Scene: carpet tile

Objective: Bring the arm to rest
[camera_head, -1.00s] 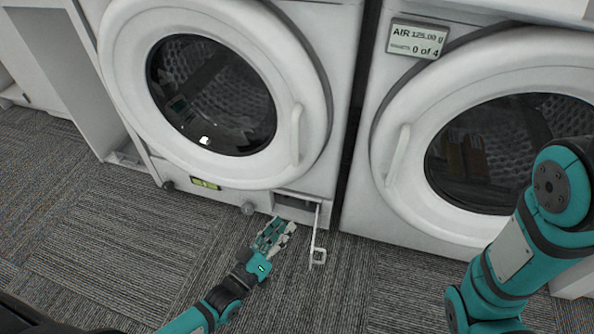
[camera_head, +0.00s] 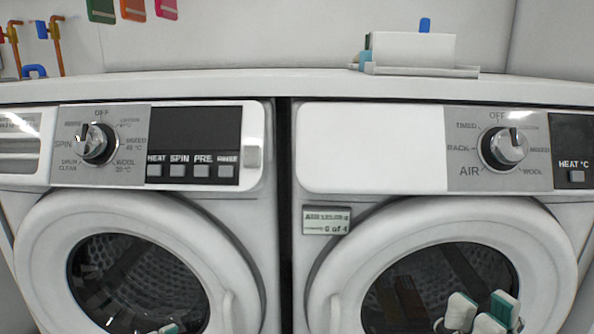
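My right gripper (camera_head: 482,312) is at the bottom right, in front of the glass of the right machine's door. Its white and teal fingertips stand apart with nothing visible between them. The rest of the gripper and its arm are below the picture. Only a small teal and white tip of my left gripper (camera_head: 170,328) shows at the bottom edge, in front of the left machine's door. Its fingers are cut off, so I cannot tell its opening.
A left washing machine (camera_head: 262,215) and a right machine (camera_head: 370,150) stand side by side under a white countertop (camera_head: 240,85). A small sign (camera_head: 326,221) is on the right machine. A white box (camera_head: 413,50) on a tray sits on the countertop.

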